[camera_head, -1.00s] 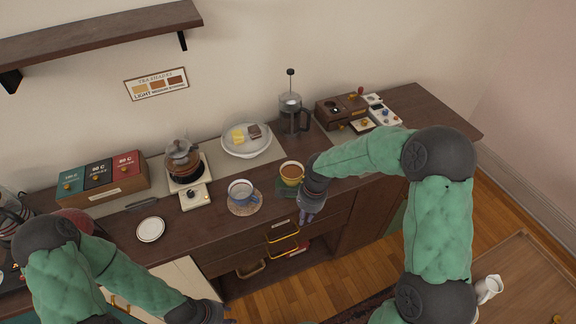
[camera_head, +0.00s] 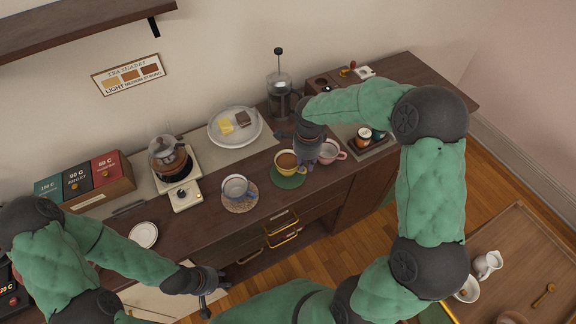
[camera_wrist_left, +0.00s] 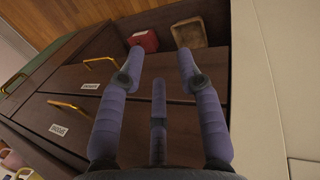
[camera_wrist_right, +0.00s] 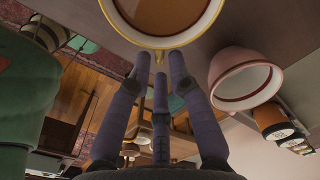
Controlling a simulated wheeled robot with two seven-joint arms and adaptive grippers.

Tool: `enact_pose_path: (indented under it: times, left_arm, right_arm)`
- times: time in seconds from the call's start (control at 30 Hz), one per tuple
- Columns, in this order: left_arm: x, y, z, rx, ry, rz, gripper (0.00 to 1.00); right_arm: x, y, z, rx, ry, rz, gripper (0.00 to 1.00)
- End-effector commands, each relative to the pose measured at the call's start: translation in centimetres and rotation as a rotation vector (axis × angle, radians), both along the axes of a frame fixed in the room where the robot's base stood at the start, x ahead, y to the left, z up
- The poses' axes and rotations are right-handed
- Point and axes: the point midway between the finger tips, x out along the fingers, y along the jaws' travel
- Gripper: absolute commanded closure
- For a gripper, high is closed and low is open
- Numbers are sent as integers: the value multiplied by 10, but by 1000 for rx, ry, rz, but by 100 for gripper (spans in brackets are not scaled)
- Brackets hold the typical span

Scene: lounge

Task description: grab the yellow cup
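The yellow cup (camera_head: 287,160), filled with brown liquid, stands upright on a green coaster (camera_head: 288,181) on the wooden counter. My right gripper (camera_head: 306,166) is right beside it, on its right, pointing down. In the right wrist view the cup's rim (camera_wrist_right: 165,42) is at the top, and a bit of its yellow handle shows between the fingertips (camera_wrist_right: 159,56). The fingers look apart; I cannot tell whether they touch the handle. My left gripper (camera_head: 221,286) is low in front of the counter. In the left wrist view its fingers (camera_wrist_left: 160,62) are spread and empty.
A pink cup (camera_head: 329,150) is close on the right gripper's other side. Behind are a plate (camera_head: 235,139) with food and a French press (camera_head: 280,100). Drawers with yellow handles (camera_wrist_left: 65,104) face the left gripper.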

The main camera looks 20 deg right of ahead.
Motion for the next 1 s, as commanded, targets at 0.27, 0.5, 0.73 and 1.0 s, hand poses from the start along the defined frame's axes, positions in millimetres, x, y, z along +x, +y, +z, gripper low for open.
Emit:
enact_pose_path:
  times: [0.27,0.5,0.73,1.0]
  left_arm:
    - [0,0,-7,0,0,0,65]
    - [0,0,-11,0,0,0,65]
    - [0,0,-10,0,0,0,65]
    - [0,0,-10,0,0,0,65]
  right_arm:
    - [-1,0,-31,0,4,1,80]
    - [0,0,-54,0,0,1,80]
    - [0,0,-53,0,-1,1,94]
    - [0,0,-52,-1,-2,1,100]
